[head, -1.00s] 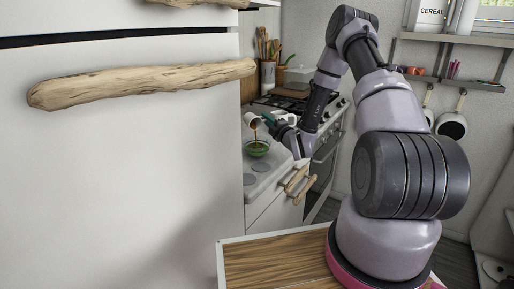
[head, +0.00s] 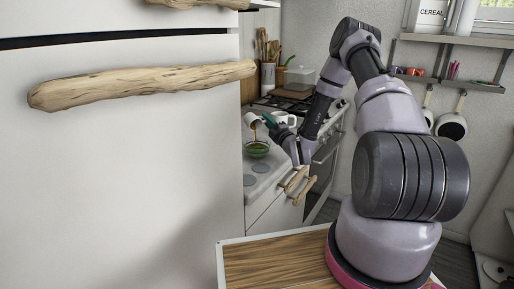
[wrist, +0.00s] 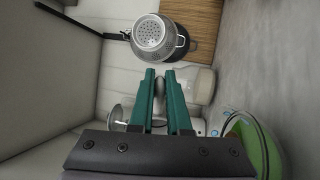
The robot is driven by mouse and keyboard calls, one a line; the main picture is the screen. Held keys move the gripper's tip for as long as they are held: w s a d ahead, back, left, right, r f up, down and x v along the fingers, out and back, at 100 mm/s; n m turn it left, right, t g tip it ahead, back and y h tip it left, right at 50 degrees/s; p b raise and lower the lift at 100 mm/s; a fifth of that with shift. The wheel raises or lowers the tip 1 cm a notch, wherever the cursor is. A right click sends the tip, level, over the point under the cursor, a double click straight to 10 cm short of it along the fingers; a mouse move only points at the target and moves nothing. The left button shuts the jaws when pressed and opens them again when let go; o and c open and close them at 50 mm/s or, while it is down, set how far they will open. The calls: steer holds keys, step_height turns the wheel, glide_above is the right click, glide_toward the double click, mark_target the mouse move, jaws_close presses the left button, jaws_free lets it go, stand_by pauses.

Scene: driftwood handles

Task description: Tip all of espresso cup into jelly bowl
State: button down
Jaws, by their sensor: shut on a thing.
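The espresso cup (head: 251,119) is small and white, and is tilted above the jelly bowl in the head view. A thin brown stream falls from it. The jelly bowl (head: 257,150) is green glass with brown liquid in it and stands on the pale counter. Its green rim also shows at the lower right of the wrist view (wrist: 262,148). My gripper (head: 267,119) is shut on the espresso cup, just right of it. Its teal fingers show in the wrist view (wrist: 161,72). The cup's inside is hidden from me.
A stove (head: 290,103) lies behind the counter, with a utensil holder (head: 268,75) further back. A strainer-like metal pot (wrist: 150,36) shows in the wrist view. A white cabinet with a driftwood handle (head: 140,84) fills the left of the head view.

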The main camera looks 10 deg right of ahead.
steer(key=shift+t, duration=0.3)
steer(key=shift+s+d+r+t+y+b, duration=0.1)
steer(key=shift+s+r+t+y+b, duration=0.2)
steer(key=shift+r+t+b, duration=0.4)
stand_by(0.4)
steer(key=shift+w+a+f+g, duration=0.25)
steer(key=shift+f+g, duration=0.3)
steer(key=shift+g, duration=0.25)
steer(key=shift+w+a+g, duration=0.1)
steer(key=shift+w+g, duration=0.05)
steer(key=shift+g, duration=0.35)
steer(key=f+g+h, duration=0.1)
steer(key=f+g, duration=0.1)
steer(key=shift+w+f+g+h, duration=0.15)
steer(key=shift+w+g+h, duration=0.15)
steer(key=shift+w+h, duration=0.1)
